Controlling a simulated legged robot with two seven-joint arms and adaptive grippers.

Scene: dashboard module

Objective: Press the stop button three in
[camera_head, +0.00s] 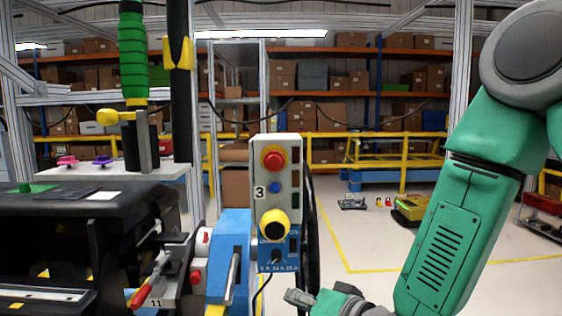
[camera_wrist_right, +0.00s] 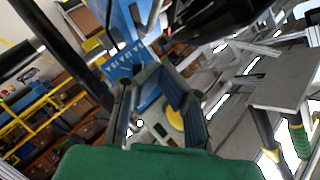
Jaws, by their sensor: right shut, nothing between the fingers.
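A grey control box (camera_head: 287,190) labelled 3 stands upright in the middle of the head view. On its face are a red round button (camera_head: 273,158) at the top, a small blue button (camera_head: 274,188) and a large yellow knob (camera_head: 273,223) lower down. My right gripper (camera_head: 300,297) is shut and empty, low and just right of the box's lower part, apart from the red button. In the right wrist view the gripper (camera_wrist_right: 150,72) partly covers the box; the yellow knob (camera_wrist_right: 174,117) shows between its fingers. The left gripper is out of view.
A blue panel (camera_head: 278,255) with lettering sits below the knob. Blue machinery (camera_head: 232,250) and a lever with a red handle (camera_head: 141,296) stand to the left. A black cable (camera_head: 312,225) hangs right of the box.

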